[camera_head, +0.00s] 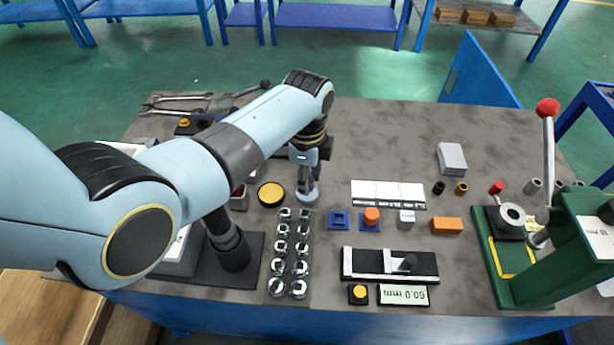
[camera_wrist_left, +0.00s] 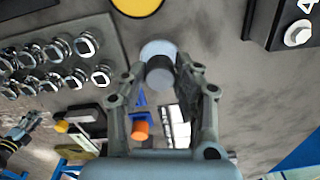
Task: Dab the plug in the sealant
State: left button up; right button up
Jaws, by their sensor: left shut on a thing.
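My left gripper (camera_head: 308,188) points down at the middle of the bench, right of the yellow disc (camera_head: 271,194). In the left wrist view its fingers (camera_wrist_left: 162,82) are shut on a small dark cylinder, which looks like the plug (camera_wrist_left: 160,76). A pale blue-grey round piece (camera_wrist_left: 157,49) shows just beyond the plug's end; it also shows under the fingertips in the head view (camera_head: 308,196). I cannot tell whether plug and pale piece touch, or which round piece holds the sealant. The yellow disc shows at the wrist view's top edge (camera_wrist_left: 137,4). My right gripper is not seen.
A rack of shiny sockets (camera_head: 289,251) stands just in front of my gripper. Blue square holder (camera_head: 339,220), orange knob (camera_head: 371,216) and orange block (camera_head: 447,226) lie to the right. A green lever press (camera_head: 548,250) is far right. The back right bench is mostly clear.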

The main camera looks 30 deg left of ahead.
pick_arm(q)
jog(key=shift+f, duration=0.2)
dwell(0.5)
jog(key=shift+f+b, duration=0.35)
dwell(0.7)
jog(key=shift+s+f, duration=0.1)
dwell(0.8)
jog(key=shift+p, duration=0.3)
jog(key=shift+r+p, duration=0.95)
notch_tip(320, 180, up, 5)
jog(key=p, duration=0.6)
jog(key=shift+r, duration=0.2)
jog(key=shift+f, duration=0.1)
